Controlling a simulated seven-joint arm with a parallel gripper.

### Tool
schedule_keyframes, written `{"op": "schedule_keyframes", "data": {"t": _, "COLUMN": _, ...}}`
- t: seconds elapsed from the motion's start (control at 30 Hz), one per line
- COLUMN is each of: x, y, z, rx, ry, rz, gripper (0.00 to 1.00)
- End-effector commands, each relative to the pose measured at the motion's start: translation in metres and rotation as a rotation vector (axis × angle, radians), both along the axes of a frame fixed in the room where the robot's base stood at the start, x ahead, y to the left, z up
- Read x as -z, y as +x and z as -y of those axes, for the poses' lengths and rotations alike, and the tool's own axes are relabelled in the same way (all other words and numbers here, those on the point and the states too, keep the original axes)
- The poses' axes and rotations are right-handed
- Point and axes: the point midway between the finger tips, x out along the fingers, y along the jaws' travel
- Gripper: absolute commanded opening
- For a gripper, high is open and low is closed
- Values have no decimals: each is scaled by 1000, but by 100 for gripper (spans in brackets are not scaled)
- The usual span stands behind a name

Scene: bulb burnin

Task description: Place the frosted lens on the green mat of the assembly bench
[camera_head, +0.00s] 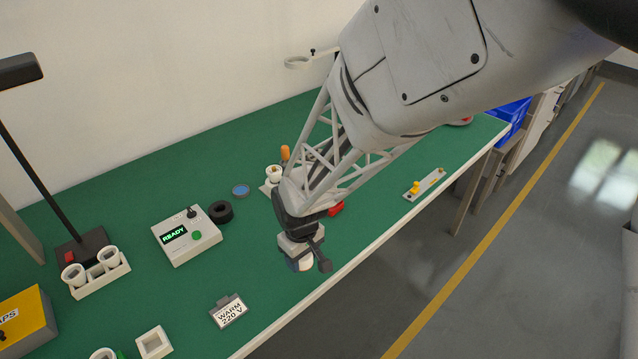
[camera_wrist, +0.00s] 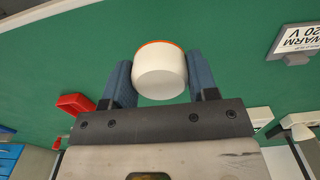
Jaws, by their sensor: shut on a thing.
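A white, short round piece with an orange rim, apparently the frosted lens (camera_wrist: 160,72), is between the blue finger pads of my gripper (camera_wrist: 160,82). My gripper is shut on it. In the head view my gripper (camera_head: 304,262) points down over the front part of the bench, near its pale edge, and the lens shows only partly between the fingers. The green mat (camera_head: 130,205) covers the bench top and lies beneath the lens. I cannot tell whether the lens touches the mat.
A READY box (camera_head: 186,240), a black ring (camera_head: 220,211) and a blue disc (camera_head: 241,190) are left of my gripper. A WARM 220 V sign (camera_head: 229,311) stands at front left. A red piece (camera_head: 336,209) is close behind my gripper. Mat between sign and gripper is clear.

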Motion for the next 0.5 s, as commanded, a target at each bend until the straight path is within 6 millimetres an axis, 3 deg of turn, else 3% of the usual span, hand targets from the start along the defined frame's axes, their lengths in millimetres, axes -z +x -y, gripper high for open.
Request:
{"op": "schedule_keyframes", "data": {"t": 0.27, "x": 1, "y": 5, "z": -2, "rx": -1, "ry": 0, "rz": 0, "gripper": 32}}
{"op": "schedule_keyframes", "data": {"t": 0.5, "x": 3, "y": 27, "z": -14, "rx": -1, "ry": 0, "rz": 0, "gripper": 32}}
